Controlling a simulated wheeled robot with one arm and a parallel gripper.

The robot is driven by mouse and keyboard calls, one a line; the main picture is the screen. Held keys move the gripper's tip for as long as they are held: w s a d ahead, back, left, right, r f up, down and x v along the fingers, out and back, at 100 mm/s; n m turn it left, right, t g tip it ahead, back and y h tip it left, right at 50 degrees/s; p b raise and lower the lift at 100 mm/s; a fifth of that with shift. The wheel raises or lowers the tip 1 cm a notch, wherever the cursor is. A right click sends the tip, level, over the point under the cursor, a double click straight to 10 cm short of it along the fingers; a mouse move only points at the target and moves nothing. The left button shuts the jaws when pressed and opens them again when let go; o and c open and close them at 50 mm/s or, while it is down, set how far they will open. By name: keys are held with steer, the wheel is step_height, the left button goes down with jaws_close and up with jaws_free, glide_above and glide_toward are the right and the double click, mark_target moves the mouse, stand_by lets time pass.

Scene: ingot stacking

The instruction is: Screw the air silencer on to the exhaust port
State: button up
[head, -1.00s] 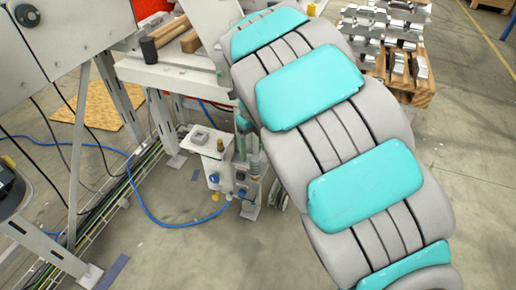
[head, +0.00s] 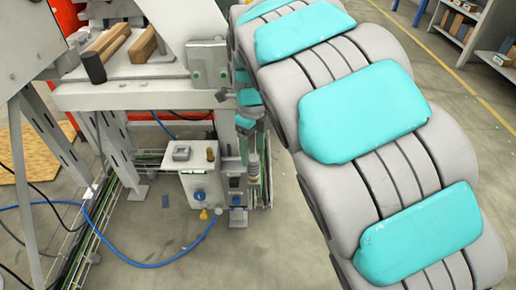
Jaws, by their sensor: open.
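A white valve box (head: 186,188) stands low under the bench, with blue fittings on its front. A small brass-coloured piece (head: 210,153) stands upright on its top, beside a grey block (head: 182,152). Brass-yellow fittings (head: 204,213) show below the box. I cannot tell for sure which brass piece is the air silencer, nor which opening is the exhaust port. My gripper (head: 243,146) is small and partly hidden beyond my large grey and teal arm. It is open, to the right of the box top and apart from the brass piece. Its fingertips are not clear.
A blue hose (head: 150,264) loops over the floor from the box. A wire cable tray (head: 85,225) runs at the left. Shelves (head: 490,35) stand far right.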

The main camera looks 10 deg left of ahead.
mark_target(254, 168)
steer(key=shift+f, duration=3.85)
jaws_close()
